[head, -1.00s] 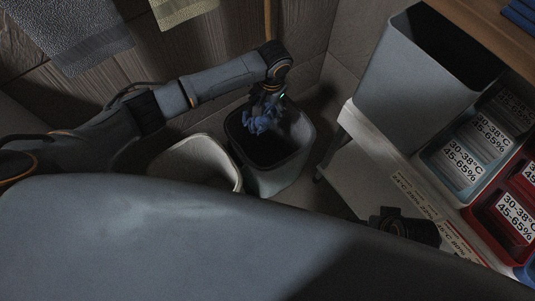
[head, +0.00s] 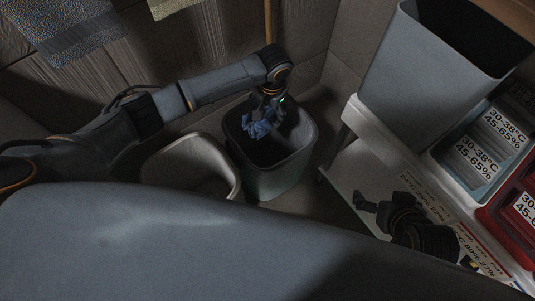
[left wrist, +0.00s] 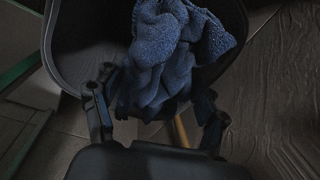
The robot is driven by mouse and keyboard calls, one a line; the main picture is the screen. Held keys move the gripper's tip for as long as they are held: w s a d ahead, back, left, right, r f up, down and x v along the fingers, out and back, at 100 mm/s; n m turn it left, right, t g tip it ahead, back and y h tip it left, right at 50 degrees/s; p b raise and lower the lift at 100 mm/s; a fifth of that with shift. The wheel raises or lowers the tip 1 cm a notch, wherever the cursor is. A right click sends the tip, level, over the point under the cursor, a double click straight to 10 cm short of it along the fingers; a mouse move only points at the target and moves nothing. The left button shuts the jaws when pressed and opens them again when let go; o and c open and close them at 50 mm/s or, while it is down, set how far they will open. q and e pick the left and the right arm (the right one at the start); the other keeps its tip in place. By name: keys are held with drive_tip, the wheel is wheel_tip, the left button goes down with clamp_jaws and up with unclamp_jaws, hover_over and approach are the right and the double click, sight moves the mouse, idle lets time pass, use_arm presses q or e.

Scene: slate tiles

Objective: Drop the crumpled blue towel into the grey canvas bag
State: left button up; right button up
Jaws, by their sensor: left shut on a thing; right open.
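The crumpled blue towel (head: 257,127) hangs from my left gripper (head: 266,103), which is shut on it. It is over the opening of a grey, dark-lined bin-like container (head: 280,180) on the floor. In the left wrist view the towel (left wrist: 165,50) bunches between the fingers, with the container's dark rim (left wrist: 52,50) behind it. I cannot tell for sure whether this container is the grey canvas bag. My right gripper (head: 372,205) is open and empty, low beside the white shelf.
A paler open container (head: 172,165) stands close to the left of the dark-lined one. A big grey bin (head: 405,75) stands on the white shelf at right, near blue and red labelled trays (head: 480,155). Cloths (head: 75,35) hang on the back wall.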

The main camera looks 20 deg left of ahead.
use_arm(q)
drive_tip(key=o, duration=1)
drive_tip(key=shift+r, duration=0.1)
drive_tip(key=r, duration=0.4)
drive_tip(key=d+r, duration=0.1)
drive_tip(key=r, duration=0.6)
drive_tip(key=shift+s+d+r, duration=0.15)
drive_tip(key=shift+s+r, duration=0.1)
drive_tip(key=shift+r, duration=0.15)
